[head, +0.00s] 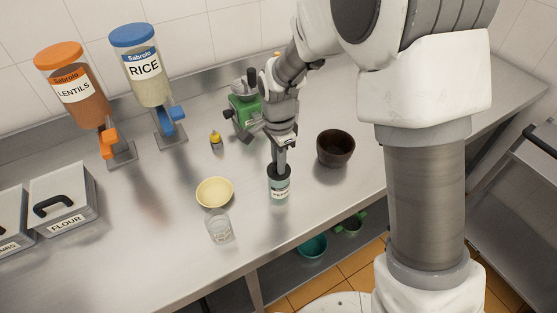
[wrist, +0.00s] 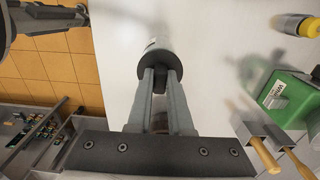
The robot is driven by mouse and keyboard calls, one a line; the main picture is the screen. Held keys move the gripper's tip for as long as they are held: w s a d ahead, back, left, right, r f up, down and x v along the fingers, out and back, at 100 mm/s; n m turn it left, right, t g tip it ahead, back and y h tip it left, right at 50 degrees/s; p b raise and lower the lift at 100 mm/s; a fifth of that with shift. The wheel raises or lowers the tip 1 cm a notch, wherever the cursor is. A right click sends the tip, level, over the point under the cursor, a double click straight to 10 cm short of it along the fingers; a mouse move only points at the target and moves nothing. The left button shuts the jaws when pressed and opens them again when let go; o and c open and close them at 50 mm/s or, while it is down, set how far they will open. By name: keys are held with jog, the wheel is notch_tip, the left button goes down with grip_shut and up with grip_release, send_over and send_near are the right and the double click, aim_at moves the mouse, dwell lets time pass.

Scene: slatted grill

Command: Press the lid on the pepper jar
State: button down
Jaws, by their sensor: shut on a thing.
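The pepper jar (head: 279,191) stands upright on the steel counter, with a pale label partly readable. A dark round lid (head: 273,172) is at its mouth; it also shows as a dark disc in the wrist view (wrist: 146,70), covering most of the jar (wrist: 156,44). My gripper (head: 281,168) points down from above. Its two fingers (wrist: 160,76) are shut on the lid's small knob. The lid looks in line with the jar; I cannot tell whether a gap is left between them.
A cream bowl (head: 214,192) and a clear glass (head: 219,227) stand left of the jar, a dark bowl (head: 335,148) to its right. Behind are a green block (head: 243,115) and a small yellow-capped bottle (head: 216,141). The counter's front edge is close to the jar.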

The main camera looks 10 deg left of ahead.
jog(key=shift+f, duration=0.4)
jog(key=c, duration=0.8)
grip_release()
jog(key=shift+o, duration=0.2)
notch_tip(320, 180, up, 18)
jog(key=shift+f, duration=0.2)
jog(key=s+d+r+n+t, duration=0.1)
jog(key=s+d+r+n, duration=0.25)
jog(key=d, duration=0.25)
jog(key=s+d+r+n+t, duration=0.2)
jog(key=s+d+r, duration=0.15)
jog(key=d, duration=0.35)
jog(key=s+d+f+n+t, duration=0.2)
jog(key=s+d+n, duration=0.3)
jog(key=s, duration=0.5)
jog(key=shift+s+d+f+t, duration=0.3)
jog(key=shift+s+d+f, duration=0.05)
jog(key=shift+d, duration=0.9)
